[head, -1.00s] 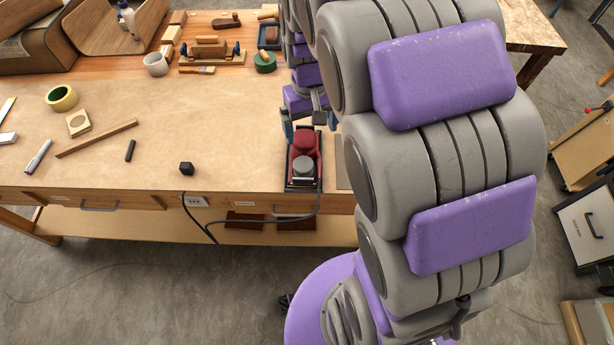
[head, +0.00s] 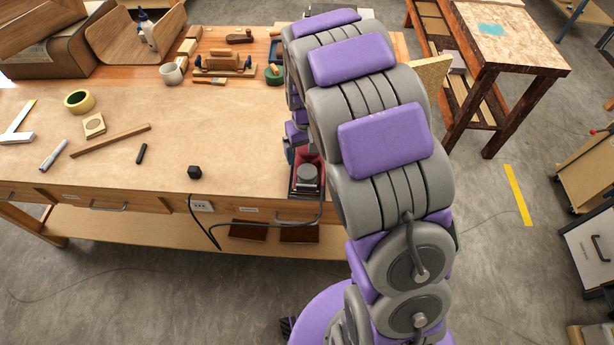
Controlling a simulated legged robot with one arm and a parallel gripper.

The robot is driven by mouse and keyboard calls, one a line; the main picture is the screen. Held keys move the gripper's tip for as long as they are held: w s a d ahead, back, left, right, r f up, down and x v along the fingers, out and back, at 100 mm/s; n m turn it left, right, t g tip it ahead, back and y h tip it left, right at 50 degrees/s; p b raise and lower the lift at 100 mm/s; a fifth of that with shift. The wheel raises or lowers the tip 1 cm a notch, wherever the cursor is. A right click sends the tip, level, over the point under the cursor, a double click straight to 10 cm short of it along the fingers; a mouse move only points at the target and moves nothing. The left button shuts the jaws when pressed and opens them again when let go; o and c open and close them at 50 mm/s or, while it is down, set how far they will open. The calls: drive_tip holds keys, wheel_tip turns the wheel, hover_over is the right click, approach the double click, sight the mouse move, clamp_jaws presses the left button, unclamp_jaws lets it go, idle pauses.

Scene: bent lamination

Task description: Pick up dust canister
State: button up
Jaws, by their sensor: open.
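A red and black power sander (head: 306,186) stands at the front edge of the workbench, with a black cord trailing from it. A grey round canister (head: 307,174) sits on its near end and looks like the dust canister. My gripper (head: 291,151) is open at the far left side of the sander.
A small black block (head: 194,172) lies left of the sander on the workbench (head: 115,182). A power strip (head: 202,206) is on the bench front.

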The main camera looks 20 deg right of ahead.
sight(307, 171)
wheel_tip(307, 171, down, 8)
drive_tip(key=shift+s+f+b, duration=0.1)
drive_tip(key=shift+f+b, duration=0.1)
drive_tip(key=shift+b, duration=0.45)
drive_tip(key=shift+r, duration=0.1)
drive_tip(key=c, duration=1.3)
